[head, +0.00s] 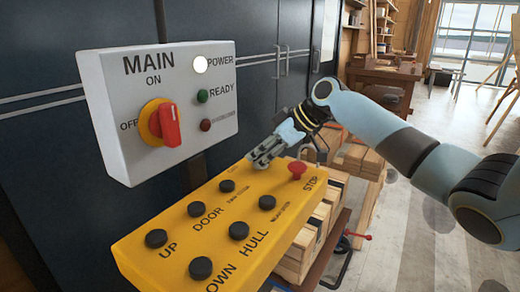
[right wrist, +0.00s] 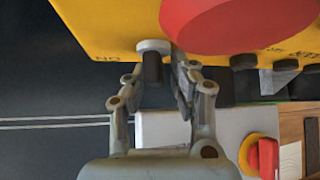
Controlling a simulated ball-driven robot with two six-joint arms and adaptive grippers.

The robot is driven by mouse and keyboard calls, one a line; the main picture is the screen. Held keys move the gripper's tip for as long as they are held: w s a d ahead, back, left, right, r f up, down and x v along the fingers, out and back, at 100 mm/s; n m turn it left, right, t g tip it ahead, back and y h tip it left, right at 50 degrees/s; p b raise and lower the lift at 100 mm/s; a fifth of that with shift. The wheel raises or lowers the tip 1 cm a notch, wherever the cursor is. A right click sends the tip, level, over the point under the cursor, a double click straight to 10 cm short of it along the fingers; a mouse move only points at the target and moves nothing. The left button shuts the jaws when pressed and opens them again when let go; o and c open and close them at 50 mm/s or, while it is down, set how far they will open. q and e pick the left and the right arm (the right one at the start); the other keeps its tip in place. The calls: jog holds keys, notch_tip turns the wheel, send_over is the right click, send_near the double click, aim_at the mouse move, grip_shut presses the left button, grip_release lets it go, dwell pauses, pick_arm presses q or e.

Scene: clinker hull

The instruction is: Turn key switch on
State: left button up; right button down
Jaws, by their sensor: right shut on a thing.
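The key switch (right wrist: 153,46) is a pale round collar on the yellow control box (head: 140,250), with a dark key (right wrist: 152,68) standing out of it. An upside-down "ON" label shows beside it in the right wrist view. My right gripper (head: 260,158) is at the far end of the box top, and its fingers hide the switch in the head view. In the right wrist view the right gripper (right wrist: 156,82) is shut on the key, one finger on each side. I cannot tell whether the key stands at on or off. My left gripper is out of view.
A red STOP button (head: 297,170) stands close beside my right gripper. Several black buttons (head: 201,268) line the box. A grey MAIN panel (head: 110,120) with a red rotary knob (head: 168,124) and a lit POWER lamp (head: 200,64) hangs behind. Stacked timber (head: 362,160) lies beyond.

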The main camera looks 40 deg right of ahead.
jog(key=m+h+p, duration=0.2)
jog(key=p, duration=0.2)
jog(key=m+t+h+p, duration=0.1)
jog(key=m+h+p, duration=0.1)
jog(key=m+p, duration=0.1)
jog(key=r+m+t+h+p, duration=0.1)
jog(key=m+p, duration=0.1)
jog(key=p, duration=0.2)
jog(key=shift+w+d+m+h+p, duration=0.2)
jog(key=shift+w+m+h+p, duration=0.1)
jog(key=shift+h+p, duration=0.1)
jog(key=shift+d+f+m+h+p, duration=0.1)
jog(key=shift+f+m+h+p, duration=0.1)
jog(key=shift+m+h+p, duration=1.2)
jog(key=shift+f+m, duration=0.1)
jog(key=shift+m, duration=0.2)
jog(key=c, duration=1.6)
grip_release()
jog(key=shift+o, duration=1.2)
jog(key=shift+s+d, duration=0.1)
jog(key=shift+s, duration=0.05)
jog(key=shift+o, duration=0.9)
jog(key=shift+s+d+f, duration=0.1)
jog(key=shift+d+f, duration=0.05)
jog(key=shift+a, duration=0.25)
